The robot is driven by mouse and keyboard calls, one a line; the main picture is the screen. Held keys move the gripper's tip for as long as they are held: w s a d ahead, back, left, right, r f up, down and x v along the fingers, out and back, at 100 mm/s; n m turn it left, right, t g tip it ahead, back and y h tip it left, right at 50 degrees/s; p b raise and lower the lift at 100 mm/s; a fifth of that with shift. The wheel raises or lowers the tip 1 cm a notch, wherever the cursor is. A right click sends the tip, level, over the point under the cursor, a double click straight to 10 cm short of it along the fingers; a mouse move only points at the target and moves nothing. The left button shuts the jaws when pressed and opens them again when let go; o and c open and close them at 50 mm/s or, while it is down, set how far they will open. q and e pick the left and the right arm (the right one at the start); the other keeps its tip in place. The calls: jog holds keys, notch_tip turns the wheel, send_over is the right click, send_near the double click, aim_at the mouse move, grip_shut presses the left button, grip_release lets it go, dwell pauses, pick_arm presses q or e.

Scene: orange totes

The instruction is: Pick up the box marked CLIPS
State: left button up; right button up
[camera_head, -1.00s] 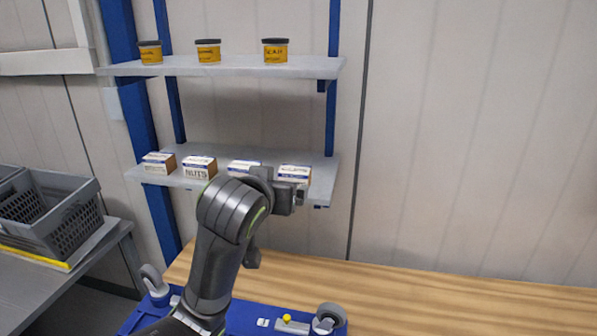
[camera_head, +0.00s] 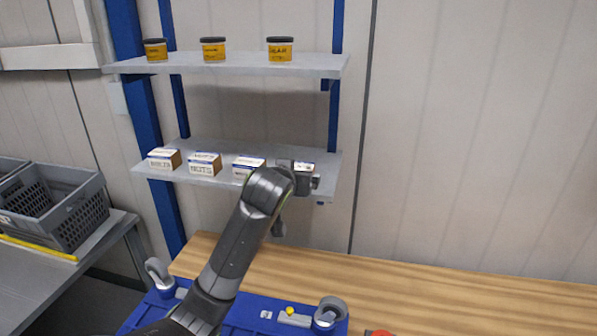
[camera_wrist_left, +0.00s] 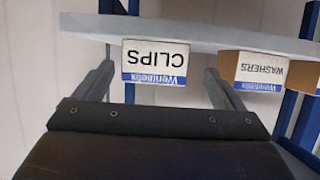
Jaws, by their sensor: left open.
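The box marked CLIPS (camera_wrist_left: 154,63) is white and blue, and its print reads upside down in the left wrist view. It stands on the lower shelf (camera_head: 226,178). In the head view the CLIPS box (camera_head: 306,164) is the rightmost of the row, mostly hidden by my left gripper (camera_head: 301,181). My left gripper (camera_wrist_left: 158,70) is open and empty, with one finger on each side of the CLIPS box in the picture. Whether the fingertips reach beside it or stop short of it, I cannot tell. My right gripper is not in view.
The WASHERS box (camera_wrist_left: 262,72) stands beside the CLIPS box, with two more boxes (camera_head: 204,164) farther left. Three dark-lidded yellow tubs (camera_head: 213,50) are on the upper shelf (camera_head: 225,66). A blue upright (camera_wrist_left: 304,122) is near the right finger. Grey crates (camera_head: 62,208) stand at left.

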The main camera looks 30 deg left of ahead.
aim_at(302, 165)
pick_arm(q)
jog(key=x, duration=0.1)
jog(key=p+x, duration=0.2)
jog(key=shift+w+d+r, duration=0.1)
jog(key=shift+w+d, duration=0.05)
jog(key=shift+w, duration=0.4)
jog(key=shift+w+f, duration=0.25)
jog(key=shift+w, duration=0.1)
jog(key=c, duration=1.3)
jog(key=shift+o, duration=0.2)
jog(key=shift+r, duration=0.15)
